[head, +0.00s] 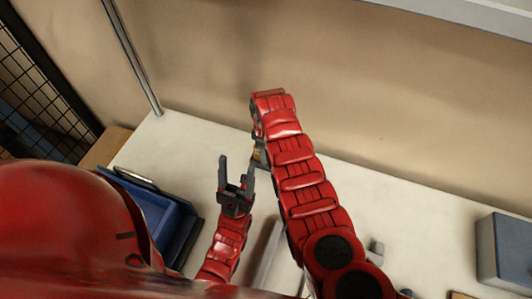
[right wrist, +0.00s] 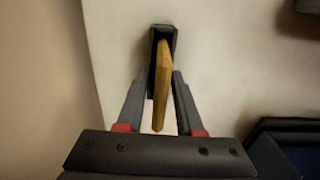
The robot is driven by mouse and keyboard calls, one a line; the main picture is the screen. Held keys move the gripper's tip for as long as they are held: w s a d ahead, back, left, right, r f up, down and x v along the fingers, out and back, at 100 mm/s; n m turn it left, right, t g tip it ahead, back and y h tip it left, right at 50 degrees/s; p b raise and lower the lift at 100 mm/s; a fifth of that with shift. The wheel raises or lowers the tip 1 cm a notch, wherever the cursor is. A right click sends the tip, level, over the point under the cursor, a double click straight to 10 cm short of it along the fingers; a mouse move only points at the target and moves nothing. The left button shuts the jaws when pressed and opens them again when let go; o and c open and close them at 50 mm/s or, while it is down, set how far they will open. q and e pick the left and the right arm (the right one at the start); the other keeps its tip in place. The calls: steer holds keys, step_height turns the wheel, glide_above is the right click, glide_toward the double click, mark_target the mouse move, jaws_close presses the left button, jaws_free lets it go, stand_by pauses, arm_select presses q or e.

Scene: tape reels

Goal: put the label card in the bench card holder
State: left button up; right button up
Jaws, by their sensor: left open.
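The label card (right wrist: 160,85) is a tan-yellow strip between the right gripper's fingers in the right wrist view. Its far end reaches into the mouth of the dark bench card holder (right wrist: 153,62). My right gripper (right wrist: 163,78) straddles the card, with a fingertip close on each side. I cannot tell whether both fingertips touch it. In the head view a small yellow patch of the card (head: 258,154) shows beside my right arm, which hides most of that gripper and the holder. My left gripper (head: 236,178) is open and empty, left of the right arm.
A blue bin (head: 150,205) stands at the left of the pale bench (head: 185,145). A grey-blue box (head: 503,252) stands at the right. A small grey block (head: 376,248) lies right of my right arm. A wall closes the bench's far side.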

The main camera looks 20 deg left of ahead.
steer(key=shift+o, duration=0.3)
steer(key=shift+r, duration=0.1)
steer(key=shift+r, duration=0.75)
step_height(320, 180, up, 5)
steer(key=b, duration=0.2)
steer(key=shift+f+b, duration=0.2)
steer(key=shift+b, duration=0.1)
step_height(320, 180, up, 4)
steer(key=shift+r+p, duration=0.2)
steer(key=shift+p, duration=0.65)
steer(key=shift+s+r+p, duration=0.1)
steer(key=shift+r+p, duration=0.25)
steer(key=shift+r, duration=0.45)
